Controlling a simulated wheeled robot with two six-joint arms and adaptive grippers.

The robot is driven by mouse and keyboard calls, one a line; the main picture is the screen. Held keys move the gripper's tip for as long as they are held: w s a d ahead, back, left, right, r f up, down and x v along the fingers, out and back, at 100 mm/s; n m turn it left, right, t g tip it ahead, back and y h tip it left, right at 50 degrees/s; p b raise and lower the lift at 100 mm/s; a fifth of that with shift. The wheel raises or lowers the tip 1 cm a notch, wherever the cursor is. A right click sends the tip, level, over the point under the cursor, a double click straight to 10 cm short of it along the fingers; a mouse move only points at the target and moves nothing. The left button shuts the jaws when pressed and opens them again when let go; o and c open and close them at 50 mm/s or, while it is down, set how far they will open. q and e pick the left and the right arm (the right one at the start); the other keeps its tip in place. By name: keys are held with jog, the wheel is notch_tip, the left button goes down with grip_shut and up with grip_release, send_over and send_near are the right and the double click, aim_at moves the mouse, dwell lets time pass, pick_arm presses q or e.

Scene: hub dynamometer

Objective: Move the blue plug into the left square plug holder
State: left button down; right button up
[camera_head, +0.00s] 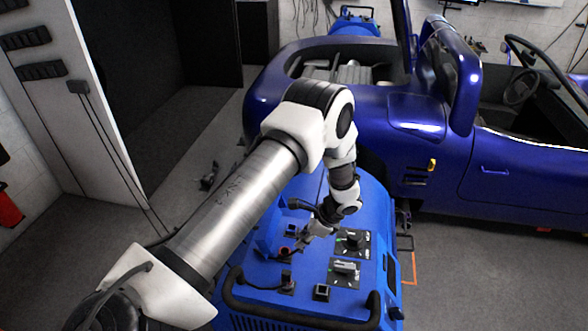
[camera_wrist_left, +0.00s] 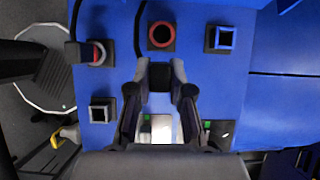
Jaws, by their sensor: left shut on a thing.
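My left gripper (camera_head: 318,232) is above the blue console's top panel. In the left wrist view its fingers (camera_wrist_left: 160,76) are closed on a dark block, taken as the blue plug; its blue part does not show. A black cable (camera_wrist_left: 138,30) runs up from behind the fingers. One square holder (camera_wrist_left: 102,112) is empty, at lower left of the gripper in the wrist view, and also shows in the head view (camera_head: 321,292). Another square holder with blue inside (camera_wrist_left: 220,38) is at upper right, also empty-looking (camera_head: 292,230). My right gripper is not in view.
A round red-rimmed socket (camera_wrist_left: 161,36) lies just beyond the fingertips. Rotary switches (camera_head: 345,270) (camera_head: 352,241) sit beside the gripper. A black handle bar (camera_head: 300,313) edges the console; a blue car (camera_head: 480,160) stands behind.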

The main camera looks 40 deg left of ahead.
pick_arm(q)
jog(key=shift+w+d+b, duration=0.8)
jog(key=shift+w+d, duration=1.3)
jog(key=shift+d, duration=1.3)
jog(key=s+d, duration=0.1)
jog(key=s, duration=0.2)
jog(key=s+d+p, duration=0.1)
jog(key=s+d, duration=0.1)
jog(key=s+d+p, duration=0.1)
jog(key=s+d, duration=0.1)
jog(key=s, duration=0.1)
jog(key=shift+s+d+f, duration=0.1)
jog(key=shift+s+f, duration=0.2)
jog(key=shift+f, duration=0.2)
jog(key=shift+w, duration=0.1)
jog(key=shift+f, duration=0.1)
